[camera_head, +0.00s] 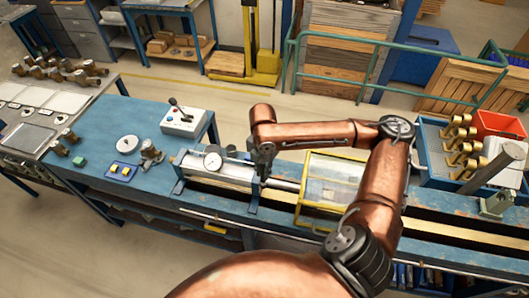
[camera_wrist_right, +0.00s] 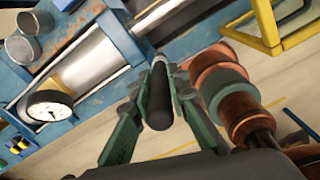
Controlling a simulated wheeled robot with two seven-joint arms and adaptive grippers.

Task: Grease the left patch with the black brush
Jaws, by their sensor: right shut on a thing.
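My right gripper (camera_head: 263,158) points down over the bench, just right of the dial gauge on the metal cylinder (camera_head: 225,170). In the wrist view its green fingers (camera_wrist_right: 160,105) are shut on a dark, rod-like thing, which looks like the black brush (camera_wrist_right: 159,98). Its bristle end cannot be made out. In that view the cylinder (camera_wrist_right: 95,70) and the gauge (camera_wrist_right: 50,106) lie to the left of the fingers. I cannot pick out a left or right patch in either view. My left gripper does not show.
A yellow-framed guard (camera_head: 308,190) stands on the bench right of the gripper. A control box (camera_head: 184,122), a white disc (camera_head: 127,143) and a blue pad (camera_head: 112,172) lie to the left. A tray of brass fittings (camera_head: 427,160) and a red bin (camera_head: 497,124) stand at the right.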

